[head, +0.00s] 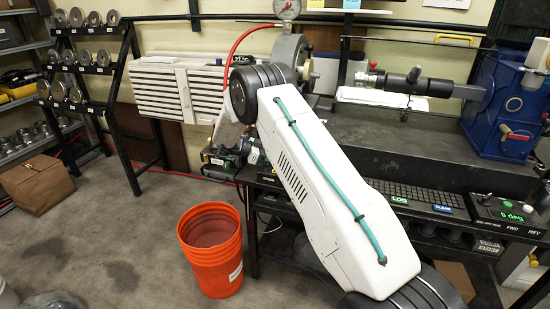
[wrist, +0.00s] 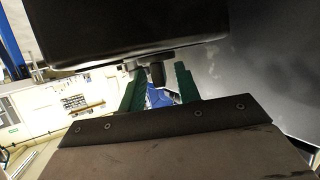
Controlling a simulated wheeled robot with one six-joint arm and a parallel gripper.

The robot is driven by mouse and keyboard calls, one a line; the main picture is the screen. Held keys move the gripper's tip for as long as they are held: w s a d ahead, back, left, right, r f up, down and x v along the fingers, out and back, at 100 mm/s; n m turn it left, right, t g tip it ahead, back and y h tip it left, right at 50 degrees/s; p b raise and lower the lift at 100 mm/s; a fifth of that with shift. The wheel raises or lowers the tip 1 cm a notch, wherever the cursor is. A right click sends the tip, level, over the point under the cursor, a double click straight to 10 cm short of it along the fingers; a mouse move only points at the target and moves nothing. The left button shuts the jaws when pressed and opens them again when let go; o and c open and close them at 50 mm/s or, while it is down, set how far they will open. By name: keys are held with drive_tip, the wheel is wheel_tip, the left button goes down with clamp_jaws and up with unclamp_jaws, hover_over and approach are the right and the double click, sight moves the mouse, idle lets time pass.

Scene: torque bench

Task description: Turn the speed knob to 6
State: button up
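A black control box (head: 508,212) with a green "0 deg" readout and FWD and REV labels stands at the right end of the bench in the head view. I cannot make out a speed knob or its number on it. In the wrist view, my gripper (wrist: 158,90) has its two green fingers spread apart. A small dark cylindrical part (wrist: 157,73) shows between the fingertips, below a large black body (wrist: 125,40); I cannot tell whether it is the knob. In the head view my white arm fills the middle and the gripper end is hard to make out.
An orange bucket (head: 211,248) stands on the floor in front of the bench (head: 420,150). A keyboard-like black panel (head: 415,193) lies on the bench's front side. A blue machine (head: 503,105) is at the right. Open floor lies at the left.

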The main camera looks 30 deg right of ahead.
drive_tip(key=shift+a, duration=0.1)
drive_tip(key=v, duration=0.7)
drive_tip(key=shift+a+r, duration=0.2)
drive_tip(key=shift+a, duration=0.05)
drive_tip(key=shift+w, duration=0.1)
